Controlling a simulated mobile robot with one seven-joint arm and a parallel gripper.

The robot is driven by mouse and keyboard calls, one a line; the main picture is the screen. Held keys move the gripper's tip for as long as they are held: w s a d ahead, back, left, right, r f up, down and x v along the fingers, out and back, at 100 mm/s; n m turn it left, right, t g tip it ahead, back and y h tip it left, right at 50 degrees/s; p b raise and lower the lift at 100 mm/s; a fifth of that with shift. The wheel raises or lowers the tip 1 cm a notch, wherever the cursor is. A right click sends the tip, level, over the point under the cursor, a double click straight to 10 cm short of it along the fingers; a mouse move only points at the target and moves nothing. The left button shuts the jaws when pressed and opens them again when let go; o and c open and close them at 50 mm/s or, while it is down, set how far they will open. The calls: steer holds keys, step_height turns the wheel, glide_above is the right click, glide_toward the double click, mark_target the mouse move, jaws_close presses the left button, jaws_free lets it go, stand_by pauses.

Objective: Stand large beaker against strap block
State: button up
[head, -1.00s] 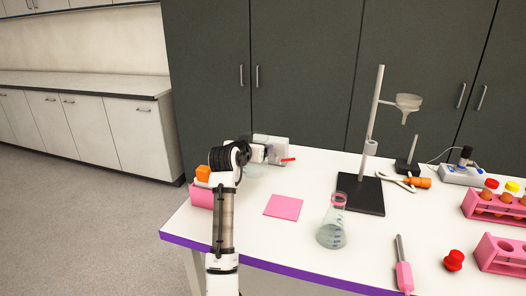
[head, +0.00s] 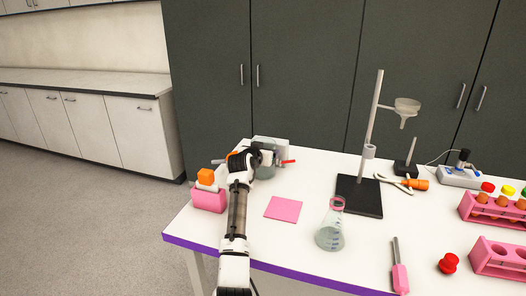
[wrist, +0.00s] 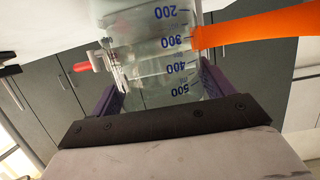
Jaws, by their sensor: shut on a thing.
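The large beaker (wrist: 155,60) is clear glass with blue marks from 200 to 500 and stands out between the purple fingers in the wrist view. My gripper (head: 262,162) is shut on it at the far left part of the table. In the head view the beaker (head: 265,173) shows only partly behind my wrist. An orange strap-like band (wrist: 255,33) runs beside the beaker in the wrist view and seems close to or touching it. Its orange end (head: 232,156) shows left of my wrist in the head view. The strap block itself is largely hidden.
A grey block with a red lever (head: 289,161) is beside the beaker. A pink holder with an orange block (head: 208,200) stands left of my arm. A pink mat (head: 283,208), a flask (head: 330,238) and a black-based stand (head: 359,197) are to the right.

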steer(key=shift+f, duration=0.1)
steer(key=o, duration=1.3)
steer(key=shift+c, duration=0.2)
steer(key=b+v, duration=0.3)
steer(key=v, duration=0.9)
